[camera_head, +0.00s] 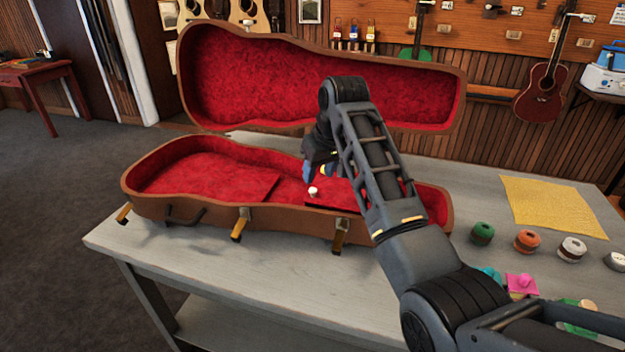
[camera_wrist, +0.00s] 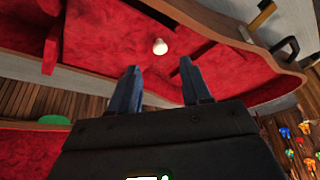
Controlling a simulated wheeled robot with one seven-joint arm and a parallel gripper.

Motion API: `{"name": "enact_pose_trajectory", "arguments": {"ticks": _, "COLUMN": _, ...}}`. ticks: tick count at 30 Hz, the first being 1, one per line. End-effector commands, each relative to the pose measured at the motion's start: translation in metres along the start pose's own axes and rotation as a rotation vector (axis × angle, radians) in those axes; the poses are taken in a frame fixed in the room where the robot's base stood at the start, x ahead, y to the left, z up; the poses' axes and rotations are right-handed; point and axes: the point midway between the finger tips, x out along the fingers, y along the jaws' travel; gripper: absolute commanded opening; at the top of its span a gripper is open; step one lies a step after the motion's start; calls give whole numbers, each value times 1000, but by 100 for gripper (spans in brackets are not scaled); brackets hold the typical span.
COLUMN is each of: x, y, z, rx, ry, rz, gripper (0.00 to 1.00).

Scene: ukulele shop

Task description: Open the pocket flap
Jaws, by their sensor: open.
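An open brown ukulele case (camera_head: 270,224) with red plush lining lies on the grey table, its lid (camera_head: 320,80) raised at the back. Inside it, a red pocket flap (camera_head: 330,199) carries a small white knob (camera_head: 313,191); the flap lies level, as far as I can see, and my arm hides its right part. My gripper (camera_head: 309,172) is over the case, just above and behind the knob. In the wrist view, the knob (camera_wrist: 160,46) is ahead of the two fingertips (camera_wrist: 158,70), apart from them. The jaws are open, with nothing between them.
A yellow cloth (camera_head: 550,205) lies at the table's right. Green (camera_head: 482,234), orange (camera_head: 528,241) and white (camera_head: 572,249) spools stand in front of it. Latches (camera_head: 240,224) stick out from the case front. The table's front left is clear.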

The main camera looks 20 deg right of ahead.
Motion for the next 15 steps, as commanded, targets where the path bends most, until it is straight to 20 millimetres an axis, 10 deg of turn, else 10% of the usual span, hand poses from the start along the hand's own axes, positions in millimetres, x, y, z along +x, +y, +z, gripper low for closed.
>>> {"name": "enact_pose_trajectory", "arguments": {"ticks": 15, "x": 58, "y": 0, "z": 0, "rx": -1, "ry": 1, "rz": 0, "gripper": 48}}
